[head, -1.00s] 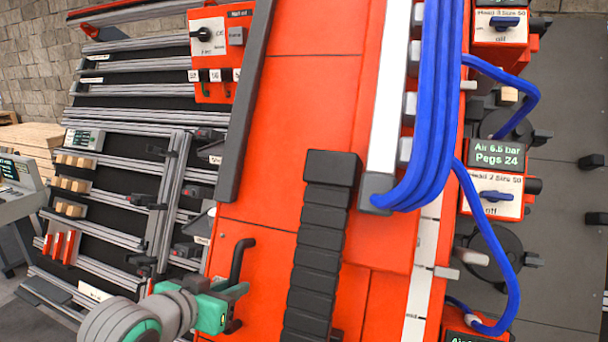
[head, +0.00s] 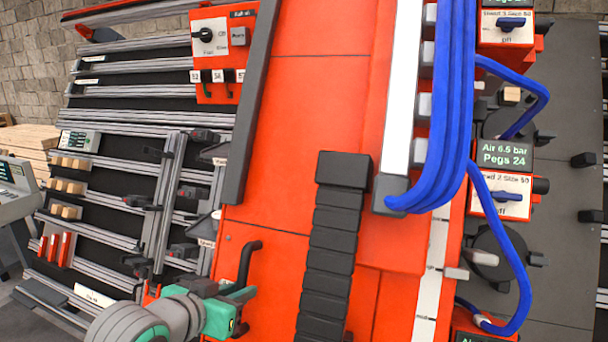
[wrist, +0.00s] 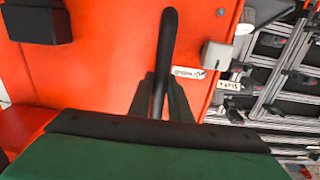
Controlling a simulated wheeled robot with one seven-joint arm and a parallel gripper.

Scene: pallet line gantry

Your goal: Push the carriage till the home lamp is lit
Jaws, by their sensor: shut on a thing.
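The large orange body (head: 310,110) of the carriage fills the middle of the head view. A black bar handle (head: 247,262) stands on its lower left part. My gripper (head: 240,297), with green and grey parts, is at the lower end of this handle. In the wrist view the fingers of my gripper (wrist: 160,100) are shut around the black handle (wrist: 168,50), one on each side. I cannot make out a home lamp in either view, lit or unlit.
A black segmented cable chain (head: 333,245) and blue hoses (head: 446,110) run along the orange body. Head control boxes (head: 502,197) with dark discs stand at right. A rack of grey rails (head: 120,170) and an orange switch box (head: 222,50) are at left.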

